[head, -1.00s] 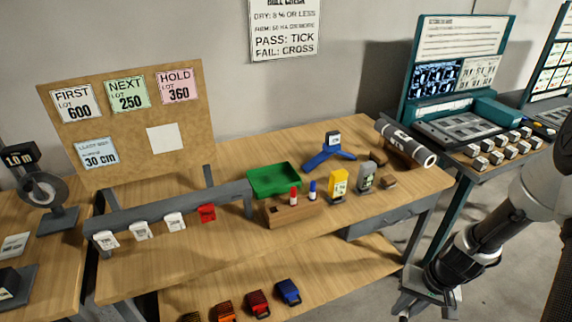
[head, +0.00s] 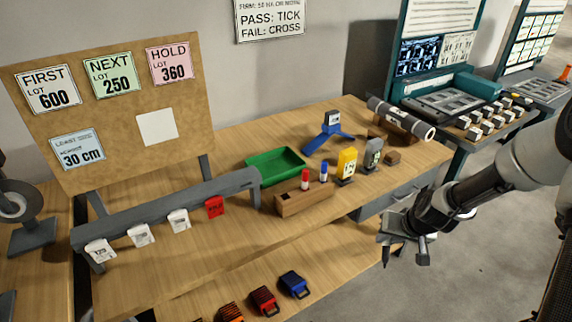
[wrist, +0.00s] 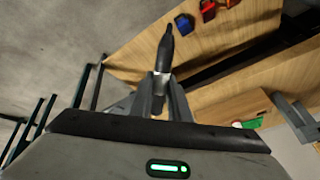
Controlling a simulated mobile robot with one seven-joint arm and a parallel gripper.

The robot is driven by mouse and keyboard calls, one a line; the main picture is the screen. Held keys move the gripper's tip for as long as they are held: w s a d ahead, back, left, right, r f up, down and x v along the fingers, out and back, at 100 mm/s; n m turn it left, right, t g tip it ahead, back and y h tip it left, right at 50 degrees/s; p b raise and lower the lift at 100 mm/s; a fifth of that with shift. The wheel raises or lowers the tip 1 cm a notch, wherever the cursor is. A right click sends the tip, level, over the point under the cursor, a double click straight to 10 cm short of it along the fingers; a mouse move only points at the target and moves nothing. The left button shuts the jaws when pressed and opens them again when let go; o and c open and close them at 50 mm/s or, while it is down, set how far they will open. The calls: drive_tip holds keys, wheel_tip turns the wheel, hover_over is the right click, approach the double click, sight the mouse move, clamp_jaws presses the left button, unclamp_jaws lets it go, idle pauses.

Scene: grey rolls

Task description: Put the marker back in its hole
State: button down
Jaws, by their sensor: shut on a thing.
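A dark marker (wrist: 165,48) is held between the two fingers of my gripper (wrist: 161,92), pointing away from the wrist. In the head view, my gripper (head: 388,240) is in front of the table's right end, over the floor, and the marker's dark tip (head: 386,258) shows below it. The wooden marker block (head: 308,202) stands on the table, left of my gripper and apart from it. A red-capped marker (head: 305,180) and a blue-capped marker (head: 323,172) stand upright in it. A dark opening shows at its left end.
A green tray (head: 275,167) is behind the block. Yellow (head: 347,163) and grey (head: 373,154) tags stand to its right, near a blue stand (head: 331,132). A grey rail (head: 165,208) with white tags and a red tag is to the left. Coloured padlock-like items (head: 293,284) lie on the lower shelf.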

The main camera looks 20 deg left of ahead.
drive_tip(key=w+a+r+n+t+y+b, duration=0.1)
drive_tip(key=w+a+r+t+b, duration=0.3)
drive_tip(key=a, duration=0.5)
drive_tip(key=w+a+r+n+t+y+b, duration=0.1)
drive_tip(key=w+a+r+t+y+b, duration=0.2)
drive_tip(key=w+a+b, duration=0.45)
drive_tip(key=s+a+r+n+t+y+b, duration=0.1)
drive_tip(key=s+a+r+b, duration=0.1)
drive_tip(key=a+r, duration=0.3)
drive_tip(key=s+a+r+n+t+y+b, duration=0.2)
drive_tip(key=a+r, duration=0.3)
drive_tip(key=a, duration=0.5)
drive_tip(key=shift+a+r+t, duration=0.3)
drive_tip(key=shift+a, duration=0.1)
drive_tip(key=shift+s+f+b, duration=0.1)
drive_tip(key=shift+s+b, duration=0.05)
drive_tip(key=shift+b, duration=0.35)
wheel_tip(320, 180, down, 8)
drive_tip(key=n+g+y+b, duration=0.2)
drive_tip(key=n+y, duration=0.1)
drive_tip(key=shift+d, duration=0.1)
